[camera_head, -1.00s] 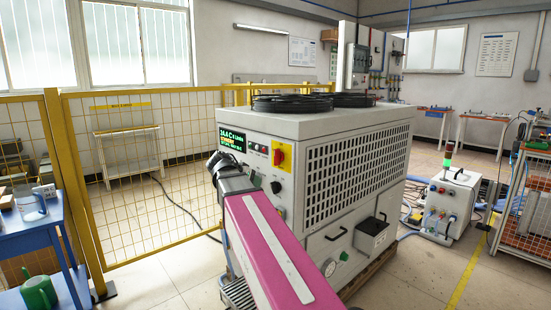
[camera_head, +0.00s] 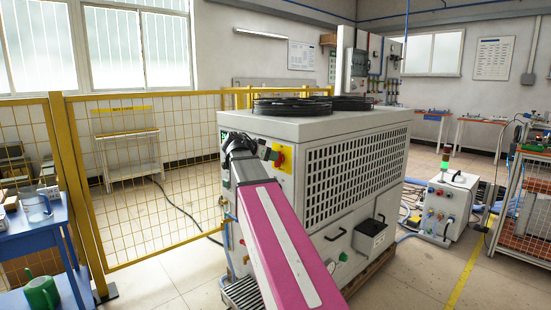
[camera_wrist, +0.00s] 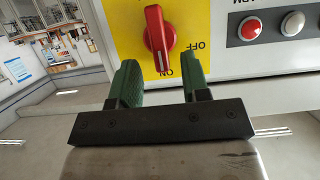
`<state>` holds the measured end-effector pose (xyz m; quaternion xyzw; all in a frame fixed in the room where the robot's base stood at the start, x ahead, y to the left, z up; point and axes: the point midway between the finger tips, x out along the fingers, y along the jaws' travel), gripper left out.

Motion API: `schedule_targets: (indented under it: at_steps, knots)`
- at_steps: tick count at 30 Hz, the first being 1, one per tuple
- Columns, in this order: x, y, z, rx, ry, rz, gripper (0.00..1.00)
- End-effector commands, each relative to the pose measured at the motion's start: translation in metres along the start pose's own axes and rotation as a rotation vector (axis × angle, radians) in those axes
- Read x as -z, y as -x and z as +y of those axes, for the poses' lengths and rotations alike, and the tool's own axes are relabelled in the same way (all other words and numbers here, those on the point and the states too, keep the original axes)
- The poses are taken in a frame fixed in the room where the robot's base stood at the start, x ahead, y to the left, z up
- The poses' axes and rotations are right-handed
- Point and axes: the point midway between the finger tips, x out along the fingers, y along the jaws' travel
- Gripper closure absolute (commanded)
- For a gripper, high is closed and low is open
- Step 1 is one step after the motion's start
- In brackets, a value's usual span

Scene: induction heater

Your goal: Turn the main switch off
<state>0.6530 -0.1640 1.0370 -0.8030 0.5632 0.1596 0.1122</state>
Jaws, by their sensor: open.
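The main switch is a red rotary knob (camera_wrist: 158,36) on a yellow plate (camera_wrist: 122,38) on the front panel of the grey-white machine (camera_head: 310,130). The wrist view is upside down; the knob's bar runs nearly vertical there, its lower end at the ON label, with OFF to its right. My gripper (camera_wrist: 156,70) is open, its green fingertips spread on either side of the lower end of the knob. I cannot tell whether they touch it. In the head view my gripper (camera_head: 266,153) is close to the yellow plate (camera_head: 287,160) and partly hides the panel.
A red button (camera_wrist: 251,28) and a white button (camera_wrist: 292,23) sit right of the plate in the wrist view. A yellow mesh fence (camera_head: 150,220) stands left of the machine. A blue table (camera_head: 30,238) stands at the far left. Open floor lies left of the machine.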

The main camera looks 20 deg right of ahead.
Motion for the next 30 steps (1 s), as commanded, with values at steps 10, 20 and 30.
schedule_targets:
  at_steps: [10, 20, 30]
  knots:
    - [0.0, -0.034, 0.0, 0.0, 0.0, 0.0, 0.57]
    - [0.0, -0.035, 0.0, 0.001, 0.001, 0.0, 0.67]
    - [0.0, -0.036, 0.0, -0.001, 0.001, -0.001, 1.0]
